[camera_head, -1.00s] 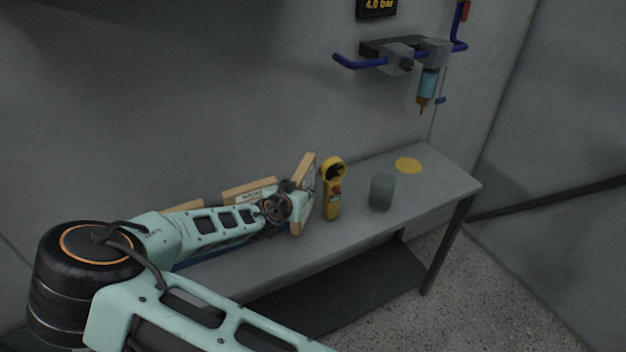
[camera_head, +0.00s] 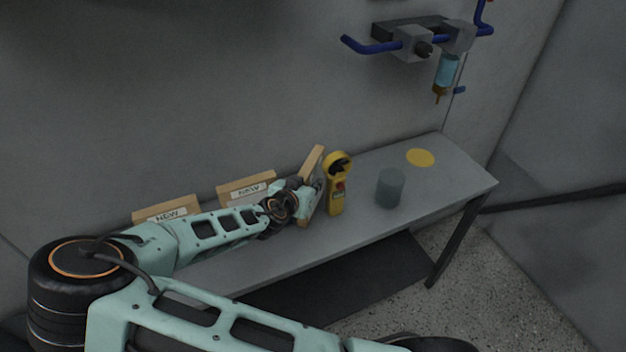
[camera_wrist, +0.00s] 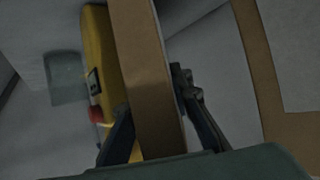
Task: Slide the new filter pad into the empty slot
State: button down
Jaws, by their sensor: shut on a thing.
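A filter pad with a tan cardboard-like frame (camera_head: 313,161) stands tilted in my gripper (camera_head: 303,192) above the bench, just left of the yellow handheld meter. In the wrist view the pad's edge (camera_wrist: 143,60) runs between the two dark fingers of my gripper (camera_wrist: 158,125), which are shut on it. Two other framed pads labelled NEW stand at the back of the bench, one at the left (camera_head: 167,212) and one nearer my gripper (camera_head: 246,190). My arm hides part of the bench in front of them. I see no empty slot in these views.
The yellow meter (camera_head: 336,185) stands very close to the held pad. A grey-green cylinder (camera_head: 390,187) and a flat yellow disc (camera_head: 421,158) are farther right on the bench (camera_head: 455,178). A blue pipe with a regulator (camera_head: 415,42) is on the wall above.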

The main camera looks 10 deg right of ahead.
jog(key=shift+f, duration=0.1)
jog(key=shift+f, duration=0.1)
jog(key=c, duration=2)
grip_release()
